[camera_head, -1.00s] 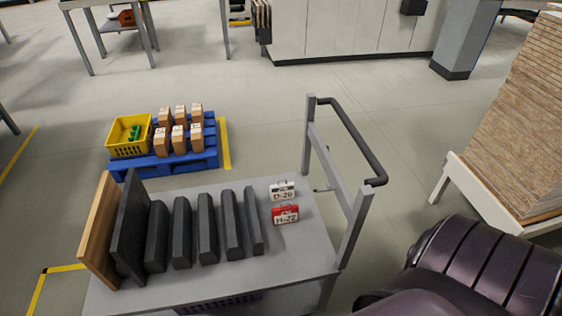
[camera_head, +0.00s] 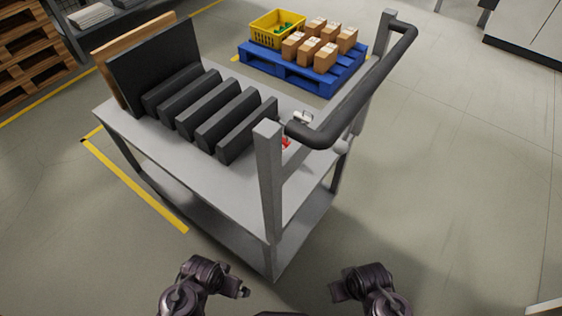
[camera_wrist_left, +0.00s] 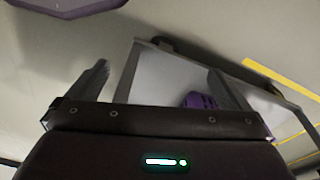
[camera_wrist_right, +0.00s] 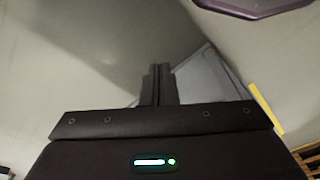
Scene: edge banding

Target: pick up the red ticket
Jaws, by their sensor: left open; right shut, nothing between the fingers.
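The red ticket (camera_head: 286,142) lies on the grey cart's top (camera_head: 225,184) near the handle end. In the head view only a small red part shows; the handle and its post hide the rest. A white ticket (camera_head: 302,117) lies just beyond it, partly hidden by the handle. Both my arms are low at the bottom of the head view, in front of the cart and well short of the red ticket. My left gripper (camera_wrist_left: 158,85) is open and empty in its wrist view. My right gripper (camera_wrist_right: 160,82) is shut with nothing in it.
The dark cart handle (camera_head: 365,85) and grey post (camera_head: 268,190) stand between me and the red ticket. Several black blocks (camera_head: 205,105) fill the cart's left part. A blue pallet (camera_head: 290,72) with boxes is behind. The floor at right is clear.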

